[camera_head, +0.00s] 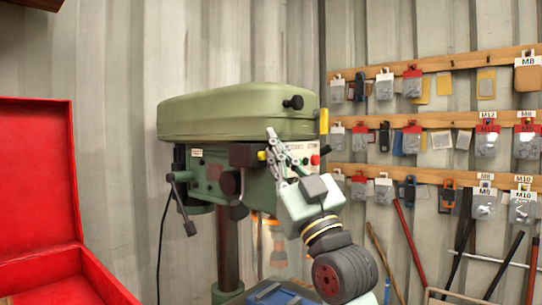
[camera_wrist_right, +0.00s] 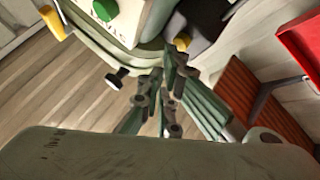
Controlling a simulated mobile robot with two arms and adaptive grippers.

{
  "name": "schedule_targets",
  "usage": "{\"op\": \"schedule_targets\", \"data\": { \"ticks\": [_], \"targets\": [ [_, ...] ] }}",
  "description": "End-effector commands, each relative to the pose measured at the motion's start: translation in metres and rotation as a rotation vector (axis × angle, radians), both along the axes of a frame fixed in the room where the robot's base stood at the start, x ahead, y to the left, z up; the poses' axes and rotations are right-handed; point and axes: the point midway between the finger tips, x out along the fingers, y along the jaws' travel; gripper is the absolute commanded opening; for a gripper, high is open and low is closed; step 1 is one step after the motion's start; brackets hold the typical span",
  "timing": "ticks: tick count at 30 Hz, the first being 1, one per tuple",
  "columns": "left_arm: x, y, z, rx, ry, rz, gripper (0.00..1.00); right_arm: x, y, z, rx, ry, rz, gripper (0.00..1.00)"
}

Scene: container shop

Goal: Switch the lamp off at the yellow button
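The green drill press (camera_head: 235,112) stands in the middle of the head view. A small round yellow button (camera_head: 262,155) is on its front, beside a dark box; it also shows in the right wrist view (camera_wrist_right: 182,41), just beyond the fingertips. An orange glow (camera_head: 278,243) under the drill head looks like the lit lamp, partly hidden by my right arm. My right gripper (camera_head: 271,136) is in front of the panel, close to the yellow button. Its fingers converge and look shut and empty in the wrist view (camera_wrist_right: 168,72). Contact cannot be told. My left gripper is out of view.
A red button (camera_head: 315,160) and a green button (camera_wrist_right: 104,9) are on the panel near my right gripper. A lever handle (camera_head: 184,205) sticks out at the drill's left. A red open case (camera_head: 38,175) is at the left. Racks of small parts (camera_head: 440,120) line the right wall.

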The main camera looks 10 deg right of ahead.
Motion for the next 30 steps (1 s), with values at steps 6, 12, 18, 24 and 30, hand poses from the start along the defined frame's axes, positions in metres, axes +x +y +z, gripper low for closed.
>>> {"op": "schedule_targets", "data": {
  "ticks": [6, 12, 18, 24, 30],
  "targets": [
    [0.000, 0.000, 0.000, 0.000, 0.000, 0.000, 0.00, 0.003, 0.006, -0.002, -0.007, 0.010, 0.009, 0.00],
    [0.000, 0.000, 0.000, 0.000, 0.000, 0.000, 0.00, 0.003, 0.006, -0.003, -0.007, 0.012, 0.010, 0.00],
    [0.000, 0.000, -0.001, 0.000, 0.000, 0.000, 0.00, -0.004, 0.005, -0.005, -0.007, 0.012, 0.010, 0.00],
    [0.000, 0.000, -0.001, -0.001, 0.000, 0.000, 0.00, -0.008, 0.003, -0.006, -0.006, 0.009, 0.007, 0.00],
    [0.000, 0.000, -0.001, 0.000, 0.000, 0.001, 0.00, -0.010, 0.000, -0.005, -0.004, 0.006, 0.005, 0.00]
  ]
}}
